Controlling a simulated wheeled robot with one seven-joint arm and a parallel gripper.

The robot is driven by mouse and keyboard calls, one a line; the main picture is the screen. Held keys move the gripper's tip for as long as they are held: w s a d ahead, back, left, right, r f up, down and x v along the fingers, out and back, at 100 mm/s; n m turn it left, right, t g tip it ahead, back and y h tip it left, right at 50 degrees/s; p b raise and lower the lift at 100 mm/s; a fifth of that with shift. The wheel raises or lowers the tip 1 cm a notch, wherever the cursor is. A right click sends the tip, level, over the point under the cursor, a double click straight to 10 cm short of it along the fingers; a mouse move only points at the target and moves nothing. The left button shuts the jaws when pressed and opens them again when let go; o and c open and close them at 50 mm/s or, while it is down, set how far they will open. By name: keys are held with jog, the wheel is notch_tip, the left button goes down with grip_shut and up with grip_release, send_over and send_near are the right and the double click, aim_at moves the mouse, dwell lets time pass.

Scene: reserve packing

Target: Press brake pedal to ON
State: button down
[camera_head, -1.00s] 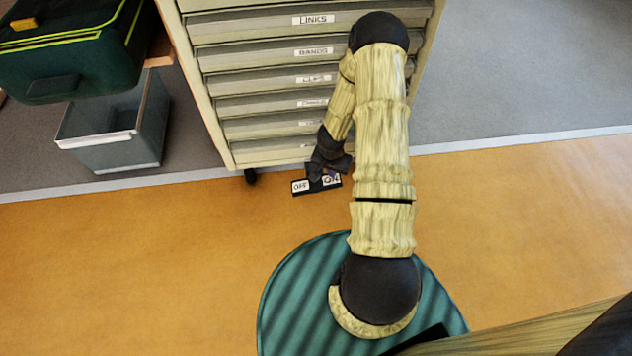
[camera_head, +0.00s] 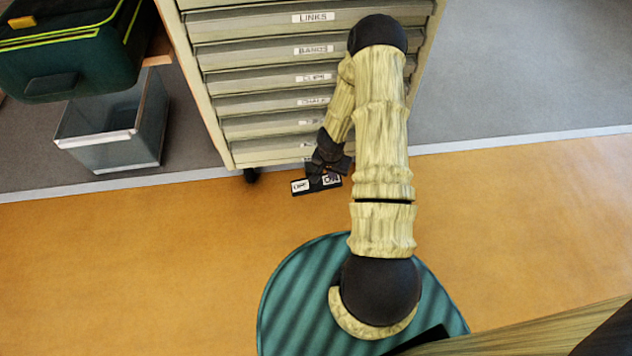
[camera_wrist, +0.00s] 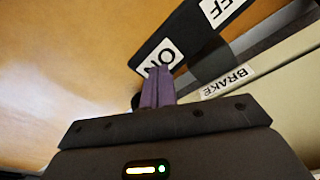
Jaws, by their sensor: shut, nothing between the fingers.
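The black brake pedal (camera_head: 316,186) lies low at the foot of the drawer cabinet, with a white OFF label on its left and a white ON label on its right. In the wrist view the pedal (camera_wrist: 190,62) spans the upper middle, and a BRAKE label (camera_wrist: 228,83) shows on the pale cabinet beside it. My gripper (camera_wrist: 158,72) is shut and empty, its purple fingertips overlapping the edge of the ON label. In the head view my gripper (camera_head: 322,178) is over the ON end and partly hides it. I cannot tell whether the tips touch the pedal.
The drawer cabinet (camera_head: 262,127) with labelled drawers rises right behind the pedal; a black caster (camera_head: 251,175) is at its lower left. A grey bin (camera_head: 112,135) and a dark green case (camera_head: 85,60) stand at left. The orange floor (camera_head: 130,260) in front is clear.

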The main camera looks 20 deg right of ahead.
jog(key=shift+f+b, duration=0.65)
jog(key=shift+f, duration=0.5)
dwell(0.7)
jog(key=shift+r, duration=0.1)
notch_tip(320, 180, up, 7)
jog(key=p, duration=0.7)
jog(key=shift+p, duration=0.3)
dwell(0.6)
